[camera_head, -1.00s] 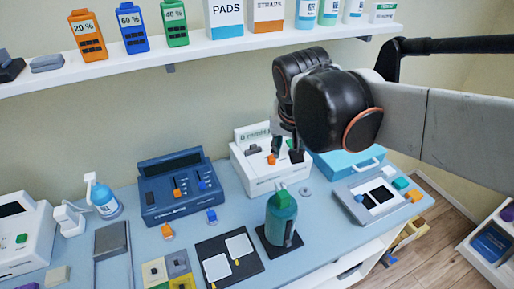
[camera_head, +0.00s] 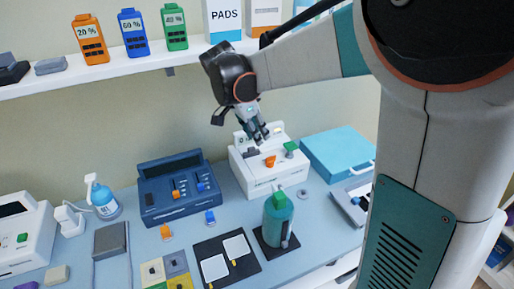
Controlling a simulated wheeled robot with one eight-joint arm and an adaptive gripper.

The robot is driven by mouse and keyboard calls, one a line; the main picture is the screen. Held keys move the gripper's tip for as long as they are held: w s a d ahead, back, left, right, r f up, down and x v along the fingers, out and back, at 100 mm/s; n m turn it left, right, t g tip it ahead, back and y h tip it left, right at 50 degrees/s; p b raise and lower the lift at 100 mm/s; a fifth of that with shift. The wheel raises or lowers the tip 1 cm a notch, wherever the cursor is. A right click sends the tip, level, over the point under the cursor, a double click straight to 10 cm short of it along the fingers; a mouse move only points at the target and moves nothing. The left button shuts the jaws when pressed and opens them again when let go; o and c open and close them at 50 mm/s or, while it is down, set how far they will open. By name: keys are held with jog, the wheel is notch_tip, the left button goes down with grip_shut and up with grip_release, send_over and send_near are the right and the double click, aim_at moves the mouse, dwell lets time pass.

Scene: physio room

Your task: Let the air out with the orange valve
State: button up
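A white device (camera_head: 262,181) stands at the back of the blue table against the wall. An orange valve (camera_head: 270,161) sits on its top face, with a green knob (camera_head: 291,148) to its right. My gripper (camera_head: 262,137) hangs above the white device, fingers pointing down, a little above and behind the orange valve as seen here. No contact with the valve shows. The fingers are small and dark, and their gap is hard to make out. Nothing is visibly held.
A teal bottle (camera_head: 279,222) stands on a dark pad in front of the white device. A navy console (camera_head: 179,190) is to its left and a blue case (camera_head: 338,155) to its right. The wall shelf (camera_head: 187,55) runs above. My arm hides the table's right side.

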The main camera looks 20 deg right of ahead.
aim_at(270, 157)
jog(key=b+x, duration=0.4)
jog(key=x, duration=0.9)
jog(key=shift+a, duration=0.1)
jog(key=shift+c, duration=0.5)
grip_shut()
